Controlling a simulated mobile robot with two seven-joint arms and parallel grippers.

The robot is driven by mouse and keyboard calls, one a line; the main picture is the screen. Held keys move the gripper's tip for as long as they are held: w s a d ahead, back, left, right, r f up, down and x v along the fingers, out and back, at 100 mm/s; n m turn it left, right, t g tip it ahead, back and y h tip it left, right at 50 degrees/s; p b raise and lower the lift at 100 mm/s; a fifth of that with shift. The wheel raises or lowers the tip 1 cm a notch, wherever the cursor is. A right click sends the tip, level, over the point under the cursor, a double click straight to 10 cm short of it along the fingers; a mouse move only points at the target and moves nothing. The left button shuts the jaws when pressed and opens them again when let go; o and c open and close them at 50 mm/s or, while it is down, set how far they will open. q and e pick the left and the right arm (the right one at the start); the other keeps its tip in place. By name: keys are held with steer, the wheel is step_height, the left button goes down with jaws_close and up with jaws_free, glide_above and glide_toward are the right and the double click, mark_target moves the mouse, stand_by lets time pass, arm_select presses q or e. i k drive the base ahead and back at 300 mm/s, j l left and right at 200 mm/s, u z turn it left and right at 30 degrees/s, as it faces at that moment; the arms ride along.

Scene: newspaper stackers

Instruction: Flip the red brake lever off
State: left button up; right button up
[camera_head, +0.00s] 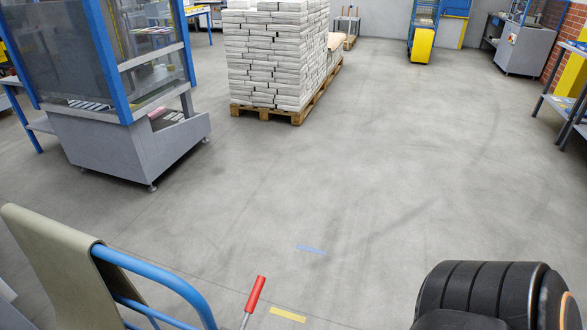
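The red brake lever (255,293) is at the bottom of the head view, a little left of centre. Its red handle tilts up to the right on a thin metal rod, and the rod's lower end is cut off by the picture's edge. A blue tubular frame (168,280) with a beige panel (62,268) stands left of the lever. Neither my left nor my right gripper shows in the view, and nothing is seen touching the lever.
Grey floor is open ahead, with yellow (288,314) and blue (312,250) tape marks. A grey machine with a blue frame (130,145) stands left. A wooden pallet (297,117) bears stacked newspapers (270,55). A black ribbed part (480,290) fills the lower right.

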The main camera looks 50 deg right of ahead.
mark_target(251, 306)
steer(key=z, duration=1.1)
steer(key=k+l+u, duration=0.1)
steer(key=l, duration=0.3)
